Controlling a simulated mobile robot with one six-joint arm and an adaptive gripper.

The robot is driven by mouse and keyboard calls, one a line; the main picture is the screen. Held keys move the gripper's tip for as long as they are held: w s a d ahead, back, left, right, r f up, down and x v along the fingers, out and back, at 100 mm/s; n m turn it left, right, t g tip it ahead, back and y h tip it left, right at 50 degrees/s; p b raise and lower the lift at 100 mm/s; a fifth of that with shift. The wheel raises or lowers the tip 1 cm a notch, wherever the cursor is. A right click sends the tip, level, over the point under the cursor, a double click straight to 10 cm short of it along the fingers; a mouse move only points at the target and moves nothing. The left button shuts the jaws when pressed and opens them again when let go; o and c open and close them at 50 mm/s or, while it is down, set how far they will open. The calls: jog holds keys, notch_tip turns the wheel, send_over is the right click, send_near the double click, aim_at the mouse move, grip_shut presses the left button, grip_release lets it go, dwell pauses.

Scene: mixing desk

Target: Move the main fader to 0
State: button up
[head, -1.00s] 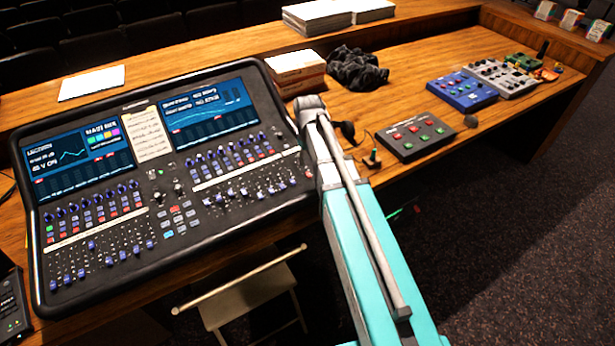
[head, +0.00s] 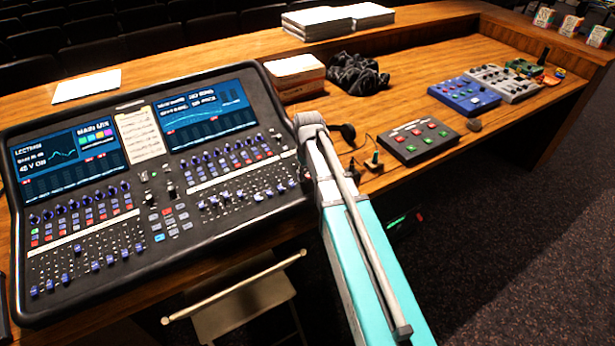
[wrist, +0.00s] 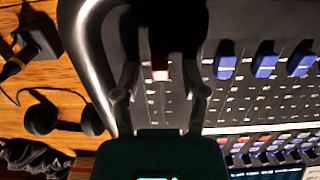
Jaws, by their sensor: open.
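The mixing desk (head: 190,250) lies on the wooden table in the head view, with two screens and rows of faders. In the wrist view a red fader cap (wrist: 160,71), apparently the main fader, sits near the desk's rounded end. My gripper (wrist: 159,62) is open, with one finger on each side of the red cap. I cannot tell whether either finger touches it. Several blue fader caps (wrist: 265,62) stand in a row to the right. In the head view my arm hides the gripper. The scale mark beside the red cap is not readable.
Headphones (wrist: 55,115) lie on the table beside the desk. A chair (head: 240,300) stands in front.

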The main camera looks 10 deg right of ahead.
aim_at(297, 164)
dwell(0.3)
grip_shut()
jog(key=w, duration=0.2)
jog(key=w+a, duration=0.1)
jog(key=w, duration=0.1)
jog(key=w+a, duration=0.1)
jog(key=w, duration=0.2)
jog(key=shift+w+a+r+p, duration=0.1)
jog(key=shift+a+r+p, duration=0.05)
jog(key=shift+r+p, duration=0.25)
grip_release()
jog(key=shift+s, duration=0.2)
